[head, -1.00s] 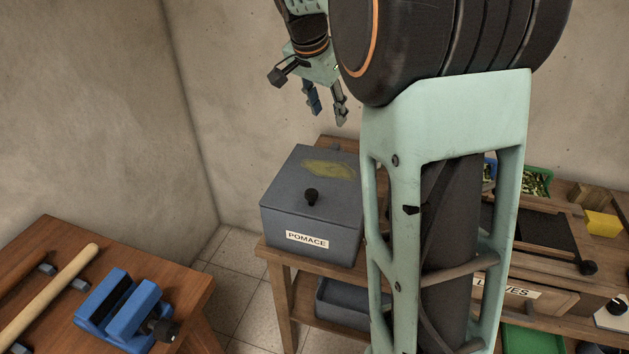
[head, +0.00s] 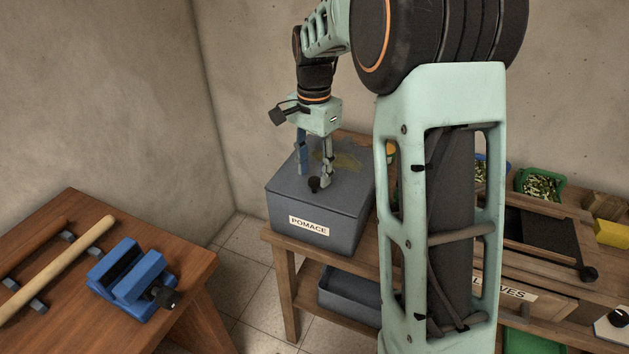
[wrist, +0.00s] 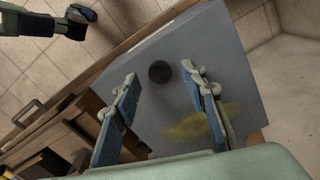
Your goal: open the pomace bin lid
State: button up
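The pomace bin (head: 312,225) is a grey box with a white POMACE label on its front, standing on a wooden table. Its flat lid (head: 345,188) is shut and bears a yellowish stain. A dark round knob (head: 314,185) stands up from the lid near its front edge; it also shows in the wrist view (wrist: 159,72). My gripper (head: 314,172) points down above the lid, close to the knob. In the wrist view my gripper (wrist: 163,82) has its blue-padded fingers wide apart, with the knob between and beyond them, and nothing held.
A wooden table (head: 190,262) at left carries a blue vise (head: 133,278) and a wooden rod (head: 65,265). A grey tub (head: 348,292) sits on the shelf below the bin. Green crates (head: 540,185) and a yellow block (head: 612,233) lie at right. A wall stands behind.

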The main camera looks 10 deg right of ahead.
aim_at(314, 180)
jog(key=shift+f, duration=1.75)
grip_shut()
